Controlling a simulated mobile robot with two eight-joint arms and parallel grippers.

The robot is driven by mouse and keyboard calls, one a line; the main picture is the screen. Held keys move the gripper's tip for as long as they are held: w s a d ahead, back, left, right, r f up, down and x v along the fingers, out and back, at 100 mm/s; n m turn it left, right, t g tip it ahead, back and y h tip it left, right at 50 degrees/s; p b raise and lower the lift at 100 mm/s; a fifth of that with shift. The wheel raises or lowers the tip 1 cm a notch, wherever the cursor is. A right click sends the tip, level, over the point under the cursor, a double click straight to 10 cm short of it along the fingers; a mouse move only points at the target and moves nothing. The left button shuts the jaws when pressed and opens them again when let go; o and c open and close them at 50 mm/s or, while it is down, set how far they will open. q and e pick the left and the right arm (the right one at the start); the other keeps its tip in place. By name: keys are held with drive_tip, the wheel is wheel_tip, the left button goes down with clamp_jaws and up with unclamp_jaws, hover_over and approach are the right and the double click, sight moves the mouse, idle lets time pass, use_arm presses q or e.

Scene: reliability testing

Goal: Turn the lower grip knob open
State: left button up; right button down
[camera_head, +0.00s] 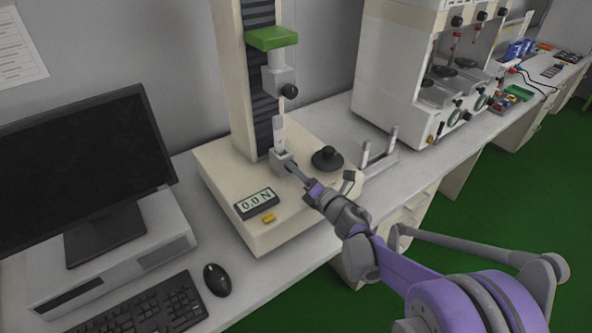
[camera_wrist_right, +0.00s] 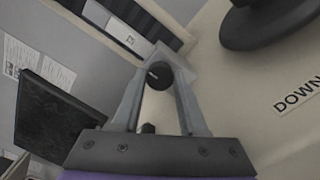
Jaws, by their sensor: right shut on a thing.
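The test stand's lower grip (camera_head: 281,158) is a small grey block on the cream base, below a thin pale strip. My right gripper (camera_head: 290,166) reaches it from the front right, with its fingertips at the grip. In the right wrist view, the black knob (camera_wrist_right: 158,77) with a light mark sits between the two fingers of my right gripper (camera_wrist_right: 157,80), which is shut on it. The head view hides this knob behind the fingers. The upper grip (camera_head: 277,80) has its own black knob (camera_head: 289,91). My left gripper is out of view.
A round black knob (camera_head: 327,158) stands on the base (camera_head: 225,180), right of the grip. A display (camera_head: 255,204) reads 0.0 N. A "DOWN" label (camera_wrist_right: 298,95) shows in the wrist view. A monitor (camera_head: 85,150), keyboard (camera_head: 140,308) and mouse (camera_head: 217,280) are left.

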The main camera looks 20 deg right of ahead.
idle(0.3)
drive_tip(key=shift+c, duration=2.2)
unclamp_jaws()
drive_tip(key=shift+s, duration=0.15)
drive_tip(key=v, duration=1)
drive_tip(key=shift+s, duration=0.3)
drive_tip(key=shift+d+r, duration=0.15)
